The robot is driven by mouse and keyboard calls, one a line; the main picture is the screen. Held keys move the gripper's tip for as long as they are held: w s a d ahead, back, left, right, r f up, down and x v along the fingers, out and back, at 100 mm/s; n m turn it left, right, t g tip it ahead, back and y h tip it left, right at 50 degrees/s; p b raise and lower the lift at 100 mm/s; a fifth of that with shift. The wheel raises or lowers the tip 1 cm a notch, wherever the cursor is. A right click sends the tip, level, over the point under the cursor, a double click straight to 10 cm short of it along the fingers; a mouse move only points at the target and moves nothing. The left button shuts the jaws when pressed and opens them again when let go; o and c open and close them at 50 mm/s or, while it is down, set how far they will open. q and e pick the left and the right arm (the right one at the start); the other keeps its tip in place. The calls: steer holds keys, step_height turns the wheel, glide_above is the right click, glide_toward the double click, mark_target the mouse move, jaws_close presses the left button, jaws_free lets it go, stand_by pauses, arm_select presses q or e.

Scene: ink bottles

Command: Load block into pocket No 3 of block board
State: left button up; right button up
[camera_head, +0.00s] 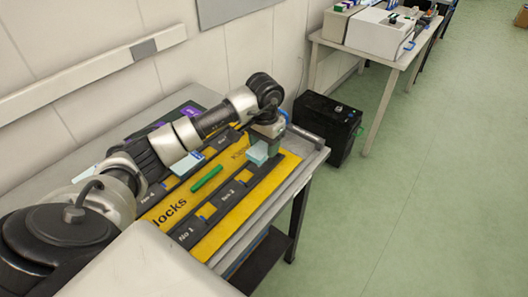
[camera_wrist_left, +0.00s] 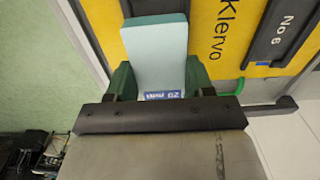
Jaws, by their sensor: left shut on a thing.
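The yellow block board (camera_head: 285,171) lies on the table, with dark strips carrying numbered pockets. "No 1" and "No 2" are readable on the near strip. Pocket No 3 cannot be made out; my gripper and the block cover the far end of that strip. My left gripper (camera_head: 267,134) is shut on a pale teal block (camera_head: 259,152). In the left wrist view the block (camera_wrist_left: 155,52) sits between the green fingers (camera_wrist_left: 160,82), with a blue label near its base. I cannot tell whether the block touches the board. The right gripper is not in view.
A green marker (camera_head: 207,178) lies on the board's middle. Another pale block (camera_head: 187,163) is on the far strip, beside my left arm. A purple item (camera_head: 187,112) is at the table's back. A black box (camera_head: 327,126) stands beyond the table's far end.

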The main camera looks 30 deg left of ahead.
mark_target(264, 155)
arm_select(q)
steer(key=shift+f, duration=0.4)
step_height(264, 155, down, 3)
steer(key=shift+f+p, duration=0.15)
steer(key=shift+p, duration=0.3)
